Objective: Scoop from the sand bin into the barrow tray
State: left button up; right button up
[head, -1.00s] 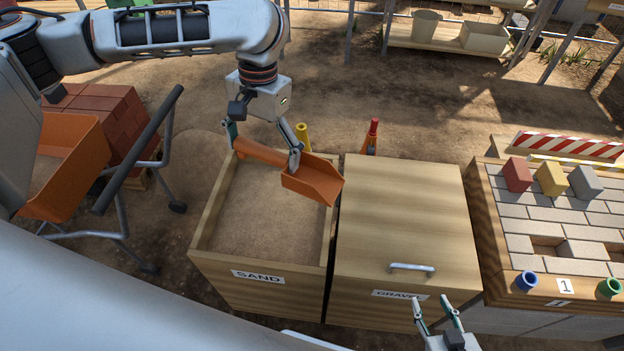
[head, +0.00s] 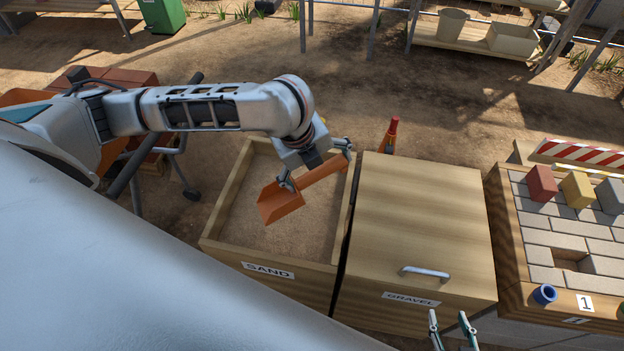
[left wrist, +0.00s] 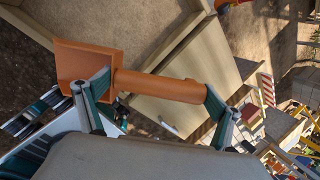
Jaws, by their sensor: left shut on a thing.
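My left gripper (head: 318,170) is shut on the orange scoop (head: 281,203) above the sand bin (head: 228,185). The scoop's pan points left and toward me, its handle up to the right. Sand (head: 310,232) lies in the open bin below; whether the pan touches it I cannot tell. In the left wrist view the fingers flank the scoop's handle (left wrist: 160,85), and the pan looks empty. The orange barrow tray (head: 16,97) is at far left, mostly hidden by my arm. My right gripper (head: 453,330) is at the bottom edge, fingers apart and empty.
The gravel bin (head: 420,215) with its closed wooden lid stands right of the sand bin. A paving table (head: 508,240) with coloured blocks is further right. An orange cone-like object (head: 390,135) stands behind the gravel bin. Bricks (head: 125,78) are stacked near the barrow.

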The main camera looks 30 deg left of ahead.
pick_arm(q)
notch_tip(320, 180, down, 24)
jog(key=a+m+g+h+b, duration=0.2)
jog(key=m+g+h+b, duration=0.1)
jog(key=m+b, duration=0.8)
jog(key=shift+w+h+b, duration=0.45)
jog(key=shift+h+b, duration=0.25)
jog(key=shift+b, duration=0.1)
pick_arm(e)
notch_tip(320, 180, down, 9)
jog(key=shift+w+d+r+n, duration=0.15)
jog(key=shift+w+d+n, duration=0.1)
jog(key=shift+d+n, duration=0.1)
pick_arm(q)
jog(key=shift+r, duration=0.1)
pick_arm(e)
jog(key=shift+s+f, duration=0.2)
jog(key=shift+f, duration=0.1)
